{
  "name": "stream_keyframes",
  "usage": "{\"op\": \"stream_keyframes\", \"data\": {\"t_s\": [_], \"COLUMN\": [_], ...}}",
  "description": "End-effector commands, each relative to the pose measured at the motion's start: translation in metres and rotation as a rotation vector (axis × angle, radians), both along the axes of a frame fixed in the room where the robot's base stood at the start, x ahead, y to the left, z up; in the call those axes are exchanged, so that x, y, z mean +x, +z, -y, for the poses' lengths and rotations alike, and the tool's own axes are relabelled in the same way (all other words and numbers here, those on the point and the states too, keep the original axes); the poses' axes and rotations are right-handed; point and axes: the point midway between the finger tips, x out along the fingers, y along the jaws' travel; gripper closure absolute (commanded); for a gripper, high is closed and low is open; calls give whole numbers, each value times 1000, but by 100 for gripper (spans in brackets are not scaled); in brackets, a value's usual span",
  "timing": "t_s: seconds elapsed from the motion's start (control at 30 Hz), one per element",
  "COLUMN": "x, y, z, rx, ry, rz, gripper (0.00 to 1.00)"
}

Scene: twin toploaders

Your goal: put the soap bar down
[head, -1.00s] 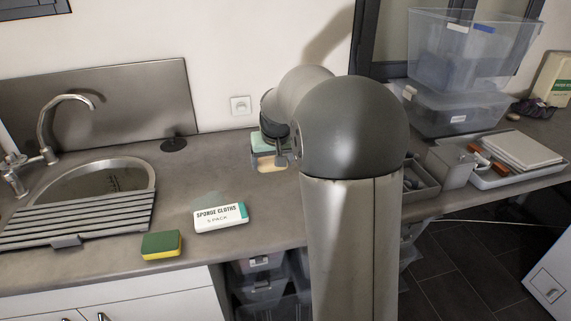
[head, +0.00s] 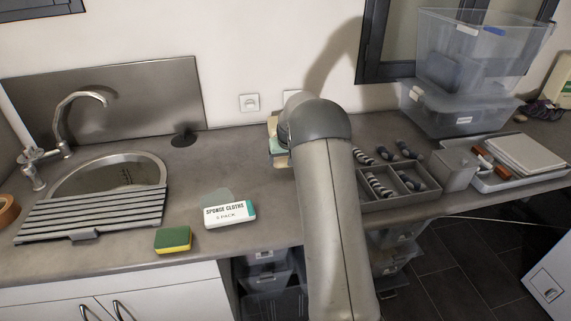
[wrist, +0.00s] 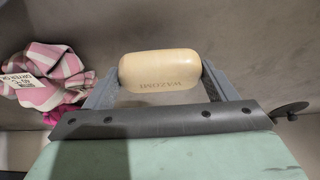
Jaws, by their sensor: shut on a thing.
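The soap bar (wrist: 160,70) is a cream, rounded block with letters pressed into its face. In the wrist view it sits crosswise between the two fingers of my gripper (wrist: 161,78), which is shut on its ends. In the head view my gripper (head: 277,146) is over the back of the counter, right of the sink, partly hidden by my arm. The soap is mostly hidden there. I cannot tell whether it touches the counter.
The counter (head: 255,190) is bare in front of my gripper. A sponge cloths pack (head: 230,215) and a sponge (head: 173,240) lie front left. A divided grey tray (head: 400,200) stands right of my arm. The wrist view shows a pink checked cloth (wrist: 45,75) at left.

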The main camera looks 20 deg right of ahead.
Motion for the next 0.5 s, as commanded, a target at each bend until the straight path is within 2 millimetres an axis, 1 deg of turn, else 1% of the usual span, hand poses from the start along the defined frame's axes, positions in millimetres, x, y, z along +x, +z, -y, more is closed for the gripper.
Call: {"op": "stream_keyframes", "data": {"t_s": [0.1,0.2,0.5], "x": [0,1,1], "y": [-17,-29,-33], "z": [1,1,1], "rx": [2,1,0], "ry": [0,0,0], "rz": [-5,-3,-1], "gripper": [46,46,46]}}
